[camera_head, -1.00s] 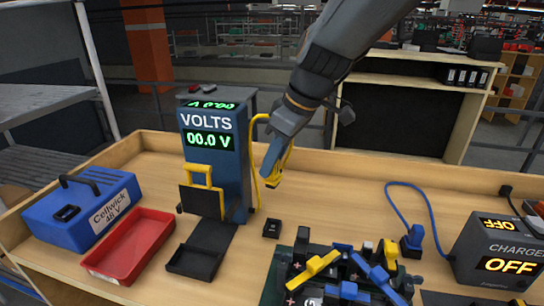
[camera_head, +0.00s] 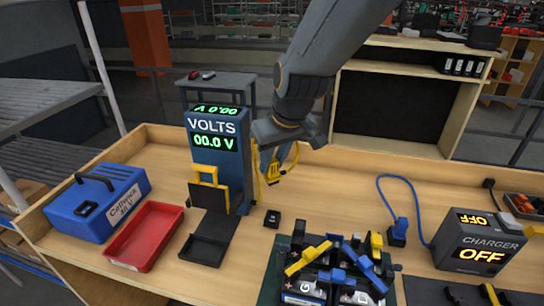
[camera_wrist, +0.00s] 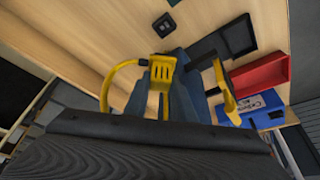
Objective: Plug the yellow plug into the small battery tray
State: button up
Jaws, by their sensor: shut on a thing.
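My gripper (camera_head: 277,158) is shut on the yellow plug (camera_head: 273,172), above the bench beside the blue VOLTS meter (camera_head: 217,140). In the wrist view the plug (camera_wrist: 162,70) sits between the blue fingers. A yellow cable (camera_wrist: 112,75) loops off to its left. A small black socket block (camera_head: 272,218) lies on the bench below the plug, apart from it; it also shows in the wrist view (camera_wrist: 165,25). A shallow black tray (camera_head: 205,250) lies in front of the meter. I cannot tell which of these is the small battery tray.
A red tray (camera_head: 145,237) and a blue Cellwick battery (camera_head: 98,205) stand at left. A cluster of batteries with blue, yellow and black parts (camera_head: 335,270) fills the front middle. A charger (camera_head: 475,240) reading OFF and a blue plug (camera_head: 398,231) stand at right.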

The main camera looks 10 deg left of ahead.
jog(key=shift+m+t+h, duration=0.4)
jog(key=shift+m+h, duration=0.1)
jog(key=shift+m, duration=1.2)
jog(key=m+b, duration=0.2)
jog(key=m+h+b, duration=0.1)
jog(key=b, duration=0.1)
jog(key=shift+f+m+h, duration=0.15)
jog(key=shift+m+h, duration=0.15)
jog(key=shift+m, duration=0.1)
jog(key=shift+m+h+b, duration=0.3)
jog(key=shift+m+b, duration=0.3)
jog(key=shift+m, duration=0.2)
jog(key=s+d+p, duration=0.1)
jog(key=s+d, duration=0.3)
jog(key=d, duration=0.4)
jog(key=s+d+p, duration=0.2)
jog(key=s+d, duration=0.2)
jog(key=d, duration=0.5)
jog(key=shift+s, duration=0.4)
jog(key=shift+a, duration=0.1)
notch_tip(320, 180, down, 8)
jog(key=b, duration=1)
